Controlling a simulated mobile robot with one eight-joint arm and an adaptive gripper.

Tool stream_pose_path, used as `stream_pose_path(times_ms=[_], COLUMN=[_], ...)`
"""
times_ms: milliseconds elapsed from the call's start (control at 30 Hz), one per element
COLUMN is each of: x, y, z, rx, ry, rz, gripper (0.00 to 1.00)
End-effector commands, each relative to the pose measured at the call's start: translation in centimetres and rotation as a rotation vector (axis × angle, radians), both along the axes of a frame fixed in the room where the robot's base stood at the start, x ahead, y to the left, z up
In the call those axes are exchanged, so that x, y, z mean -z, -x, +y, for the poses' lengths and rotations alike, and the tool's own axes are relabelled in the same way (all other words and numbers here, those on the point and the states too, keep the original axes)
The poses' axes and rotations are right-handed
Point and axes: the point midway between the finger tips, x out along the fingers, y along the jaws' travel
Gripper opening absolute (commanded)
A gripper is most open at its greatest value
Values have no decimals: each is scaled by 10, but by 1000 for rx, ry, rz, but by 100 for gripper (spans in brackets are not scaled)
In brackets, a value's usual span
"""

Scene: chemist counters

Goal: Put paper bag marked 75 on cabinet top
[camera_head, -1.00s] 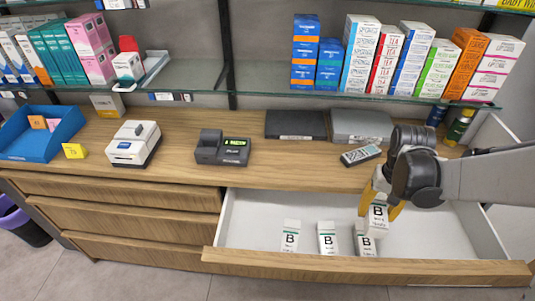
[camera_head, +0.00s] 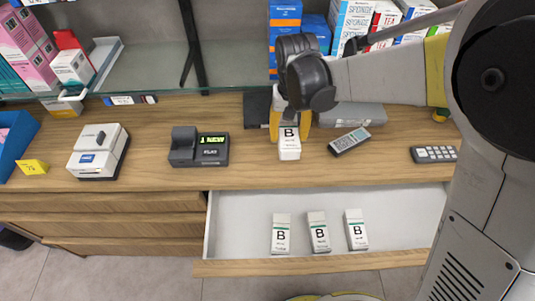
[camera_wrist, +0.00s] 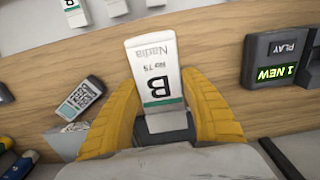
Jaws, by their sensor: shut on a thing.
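My gripper (camera_head: 290,122) is shut on a white paper bag (camera_head: 289,148), its yellow fingers on either side. In the wrist view the bag (camera_wrist: 158,62) shows a black B, green bands, the name Nadia and a number that looks like 75, upside down. In that view my gripper (camera_wrist: 162,98) grips its sides. The bag is upright at the wooden cabinet top (camera_head: 235,178), between the card terminal and a remote. I cannot tell whether its base touches the wood.
The open drawer (camera_head: 240,205) below holds three similar white bags (camera_head: 318,232). A glass shelf (camera_head: 150,75) with boxes overhangs the back.

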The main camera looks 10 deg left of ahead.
Motion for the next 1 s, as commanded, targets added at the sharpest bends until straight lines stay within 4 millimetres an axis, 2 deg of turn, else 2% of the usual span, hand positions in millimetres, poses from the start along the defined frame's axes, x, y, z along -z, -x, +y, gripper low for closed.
stream_pose_path(times_ms=[33, 100, 300, 467, 700, 1000], x=[12, 21, 36, 44, 78, 79], y=[5, 11, 21, 22, 22, 22], z=[13, 28, 53, 56, 56, 55], rx=[-6, -5, -2, 1, 1, 1], ry=[0, 0, 0, 0, 0, 0], rz=[0, 0, 0, 0, 0, 0], gripper=[16, 16, 16, 16, 16, 16])
